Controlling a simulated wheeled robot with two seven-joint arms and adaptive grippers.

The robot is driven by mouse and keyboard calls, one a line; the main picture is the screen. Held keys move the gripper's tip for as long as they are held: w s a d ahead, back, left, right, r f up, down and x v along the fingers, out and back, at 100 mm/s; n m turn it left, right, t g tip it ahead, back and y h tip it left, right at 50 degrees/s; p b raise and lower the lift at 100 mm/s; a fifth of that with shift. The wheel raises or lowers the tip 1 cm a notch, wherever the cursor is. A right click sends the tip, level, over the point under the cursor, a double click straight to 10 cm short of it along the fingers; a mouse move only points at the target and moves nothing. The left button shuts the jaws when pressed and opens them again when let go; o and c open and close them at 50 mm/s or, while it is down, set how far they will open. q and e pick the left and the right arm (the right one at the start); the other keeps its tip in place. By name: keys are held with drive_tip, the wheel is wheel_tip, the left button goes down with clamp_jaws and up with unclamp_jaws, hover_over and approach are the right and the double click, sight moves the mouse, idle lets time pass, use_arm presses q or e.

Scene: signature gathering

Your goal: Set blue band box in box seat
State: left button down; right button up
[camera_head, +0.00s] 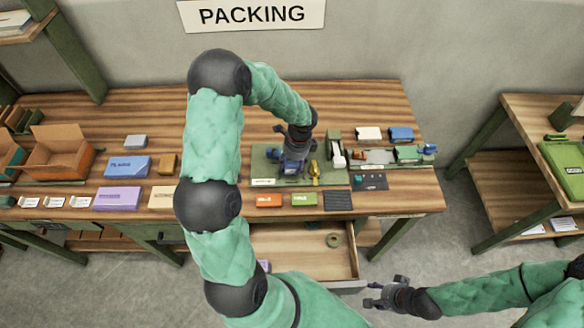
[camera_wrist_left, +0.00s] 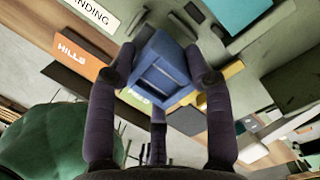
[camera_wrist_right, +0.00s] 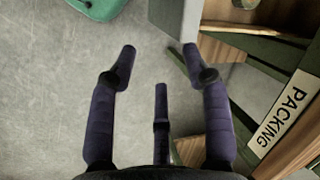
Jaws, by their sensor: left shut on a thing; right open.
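My left gripper (camera_head: 293,152) is shut on the blue band box (camera_wrist_left: 163,72), which sits between its fingers in the left wrist view. In the head view the gripper points down over the green board (camera_head: 325,180), and only a little of the blue box (camera_head: 290,167) shows beneath it. I cannot tell whether the box touches the board. The box seat is not clearly visible under the gripper and box. A yellow part (camera_head: 315,172) stands just right of the gripper. My right gripper (camera_head: 386,294) is open and empty, off the table's front; its fingers (camera_wrist_right: 157,60) also show in the right wrist view.
An orange block (camera_head: 268,200), a green block (camera_head: 304,199) and a dark ribbed pad (camera_head: 338,200) lie in front of the board. An open drawer (camera_head: 290,252) juts out below. Other boxes, blue (camera_head: 127,167) and purple (camera_head: 117,198), lie left of my left arm.

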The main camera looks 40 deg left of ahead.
sight(292, 169)
use_arm(q)
wheel_tip(292, 169, down, 2)
drive_tip(key=shift+f, duration=0.25)
drive_tip(key=shift+s, duration=0.1)
drive_tip(key=shift+f+b, duration=0.45)
drive_tip(key=shift+f, duration=0.1)
drive_tip(key=c, duration=0.5)
unclamp_jaws()
